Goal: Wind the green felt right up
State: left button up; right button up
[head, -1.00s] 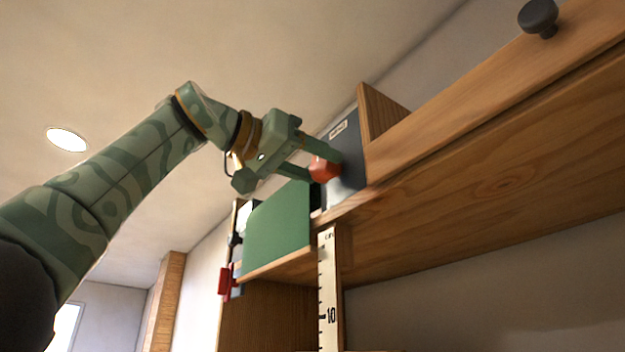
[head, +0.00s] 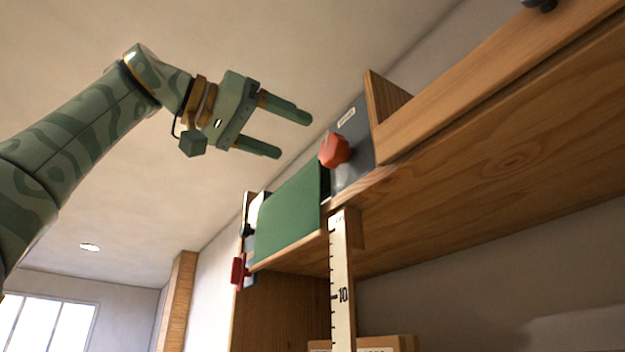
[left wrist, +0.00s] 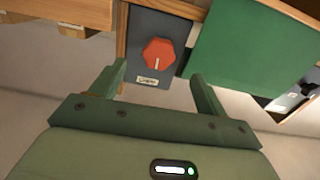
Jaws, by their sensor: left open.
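A red faceted knob (head: 334,150) sits on a dark grey plate (head: 355,132) beside the felt's upper right; in the left wrist view the knob (left wrist: 158,53) faces me with a pale mark line. My left gripper (head: 293,134) is open and empty, left of the knob and apart from it. In the left wrist view its fingers (left wrist: 155,80) point toward the plate, one either side of the knob's line. My right gripper is out of view.
A pale ruler (head: 341,285) stands upright below the felt's right edge. A red clip (head: 238,272) is at the felt's lower left. The wooden beam (head: 500,110) extends right. Open air lies left of the knob.

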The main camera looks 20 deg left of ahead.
pick_arm(q)
jog(key=v, duration=0.8)
jog(key=shift+b, duration=0.35)
